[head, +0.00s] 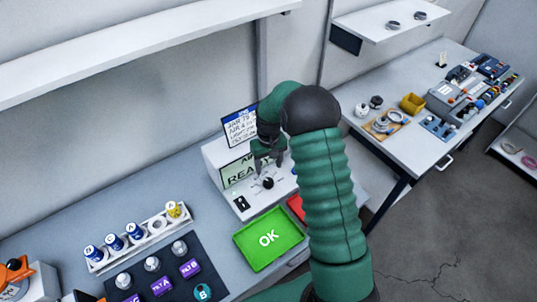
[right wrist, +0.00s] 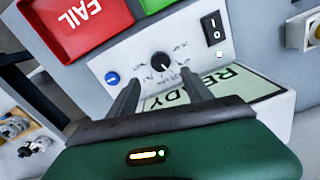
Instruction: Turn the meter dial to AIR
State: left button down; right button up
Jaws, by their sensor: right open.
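The white meter (head: 217,158) stands on the bench in the head view, with a sloped front panel and a screen reading READY. Its black round dial (head: 268,183) sits low on that panel. In the right wrist view the dial (right wrist: 160,62) has small dark labels around it, too small and tilted to read surely. I cannot tell which label its pointer marks. My right gripper (head: 268,165) is open just above the dial; in the right wrist view its two fingertips (right wrist: 162,76) point towards the dial from either side, apparently apart from it. My left gripper is out of view.
A green OK tray (head: 286,247) lies in front of the meter, and a red FAIL tray (right wrist: 88,22) is beside it. A black rocker switch (right wrist: 213,28) is on the panel. A rack of small bottles (head: 97,267) and a dark mat (head: 215,268) lie to the left.

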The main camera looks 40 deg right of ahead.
notch_tip(320, 180, up, 8)
jog(key=shift+r+b, duration=0.15)
jog(key=shift+b, duration=0.3)
